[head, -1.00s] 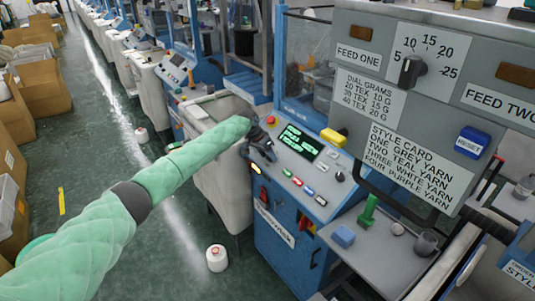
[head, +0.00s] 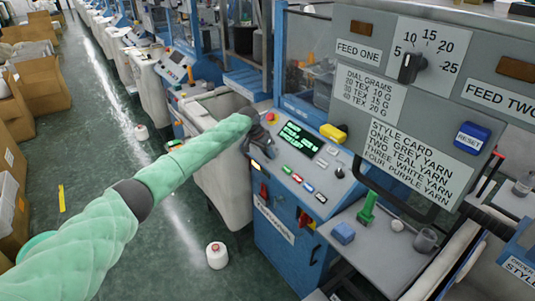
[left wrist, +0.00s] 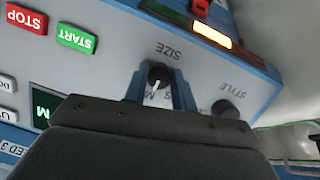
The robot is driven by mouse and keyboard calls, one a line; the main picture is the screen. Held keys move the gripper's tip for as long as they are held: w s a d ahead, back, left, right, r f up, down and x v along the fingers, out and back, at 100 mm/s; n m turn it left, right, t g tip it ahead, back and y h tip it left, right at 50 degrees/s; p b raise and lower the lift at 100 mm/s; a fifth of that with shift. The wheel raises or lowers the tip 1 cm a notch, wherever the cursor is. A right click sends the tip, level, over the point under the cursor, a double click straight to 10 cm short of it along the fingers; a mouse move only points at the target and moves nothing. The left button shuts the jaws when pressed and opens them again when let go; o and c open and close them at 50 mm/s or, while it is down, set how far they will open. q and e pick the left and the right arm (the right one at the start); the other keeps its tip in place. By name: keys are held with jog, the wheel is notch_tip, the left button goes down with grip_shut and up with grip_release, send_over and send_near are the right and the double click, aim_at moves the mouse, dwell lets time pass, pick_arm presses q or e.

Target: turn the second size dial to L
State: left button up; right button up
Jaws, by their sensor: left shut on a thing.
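The dark round size dial (left wrist: 158,75) with a white pointer mark shows in the left wrist view under the upside-down word SIZE. My left gripper (left wrist: 158,88) has a finger on each side of this dial and is shut on it. The letters by the dial are partly hidden by the gripper. The style dial (left wrist: 229,109) is beside it. A green display (left wrist: 45,108) shows an M at its edge. In the head view my left gripper (head: 262,146) is at the control panel (head: 290,160) of the blue machine and covers the dial. My right gripper is not in view.
Red STOP (left wrist: 27,18) and green START (left wrist: 76,39) buttons are on the same panel. A grey board (head: 345,115) with feed labels and a style card stands to the right, with a blue reset button (head: 472,138). A white yarn cone (head: 217,255) stands on the floor.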

pick_arm(q)
jog(key=m+t+y+b, duration=0.1)
jog(key=m+b, duration=0.3)
jog(key=m, duration=0.2)
jog(key=shift+r+m+t+b, duration=0.1)
jog(key=shift+m+t+b, duration=0.4)
jog(key=shift+m, duration=0.5)
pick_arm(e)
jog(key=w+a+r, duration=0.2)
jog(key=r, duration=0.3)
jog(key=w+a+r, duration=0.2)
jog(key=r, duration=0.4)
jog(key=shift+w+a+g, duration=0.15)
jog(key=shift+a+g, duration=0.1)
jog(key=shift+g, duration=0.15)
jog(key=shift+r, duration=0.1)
pick_arm(q)
jog(key=o, duration=1)
jog(key=shift+s+r, duration=0.1)
jog(key=shift+r, duration=0.05)
jog(key=b+v, duration=0.2)
jog(key=v, duration=0.5)
jog(key=shift+r, duration=0.2)
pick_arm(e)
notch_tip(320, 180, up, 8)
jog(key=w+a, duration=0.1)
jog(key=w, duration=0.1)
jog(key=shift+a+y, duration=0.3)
